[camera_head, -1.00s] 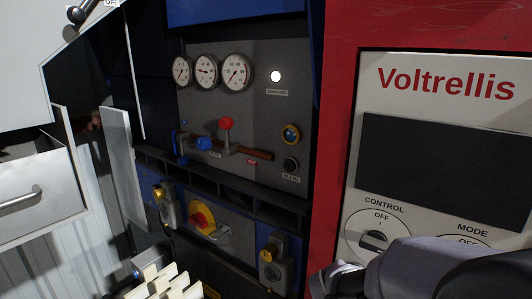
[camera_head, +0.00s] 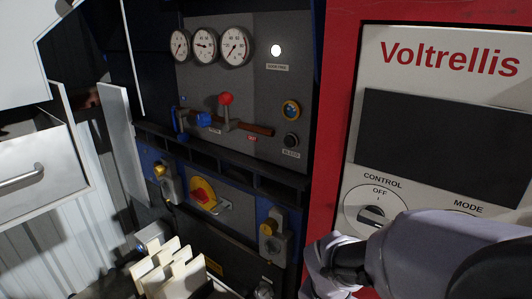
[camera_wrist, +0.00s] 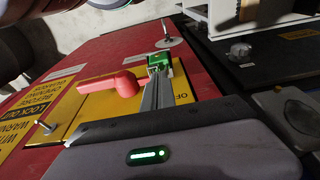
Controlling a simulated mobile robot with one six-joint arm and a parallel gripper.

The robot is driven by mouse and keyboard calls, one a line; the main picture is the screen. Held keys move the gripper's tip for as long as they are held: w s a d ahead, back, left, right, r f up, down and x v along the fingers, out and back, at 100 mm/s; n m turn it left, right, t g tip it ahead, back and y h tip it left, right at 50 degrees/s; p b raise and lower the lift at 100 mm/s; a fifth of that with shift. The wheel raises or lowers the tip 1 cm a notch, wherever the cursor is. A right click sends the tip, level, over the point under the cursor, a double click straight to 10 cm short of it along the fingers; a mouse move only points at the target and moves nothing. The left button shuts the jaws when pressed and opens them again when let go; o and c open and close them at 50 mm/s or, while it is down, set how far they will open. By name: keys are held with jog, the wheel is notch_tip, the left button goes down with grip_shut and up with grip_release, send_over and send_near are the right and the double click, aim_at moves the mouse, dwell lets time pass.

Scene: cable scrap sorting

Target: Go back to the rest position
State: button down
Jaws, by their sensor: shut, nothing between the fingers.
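My gripper (camera_wrist: 161,62) shows in the wrist view as narrow metal fingers with green at the tip, closed together and empty. Its grey housing (camera_wrist: 190,150) with a lit green strip fills the bottom. The fingers overlap a yellow plate (camera_wrist: 190,92) on a red surface in the picture. A red handle (camera_wrist: 105,86) on that plate lies just left of the fingers. I cannot tell whether they touch the plate. In the head view my arm (camera_head: 400,255) crosses the lower right, in front of the Voltrellis cabinet; the fingertips cannot be made out there.
The red-framed Voltrellis cabinet (camera_head: 335,130) stands at right. A dark panel with gauges (camera_head: 205,46) and a red-knobbed lever (camera_head: 226,99) is in the middle. Cream slats (camera_head: 170,268) stand low in front. A white drawer (camera_head: 40,165) juts out at left.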

jog(key=r, duration=0.1)
jog(key=s+a+r+p, duration=0.1)
jog(key=shift+s+r, duration=0.15)
jog(key=shift+r, duration=0.2)
jog(key=s+a+r+n+t+y, duration=0.2)
jog(key=s+r+t+y, duration=0.1)
jog(key=s+r, duration=0.7)
notch_tip(320, 180, up, 3)
jog(key=shift+f+n+t, duration=0.1)
jog(key=shift+n+t, duration=0.3)
jog(key=shift+t, duration=0.1)
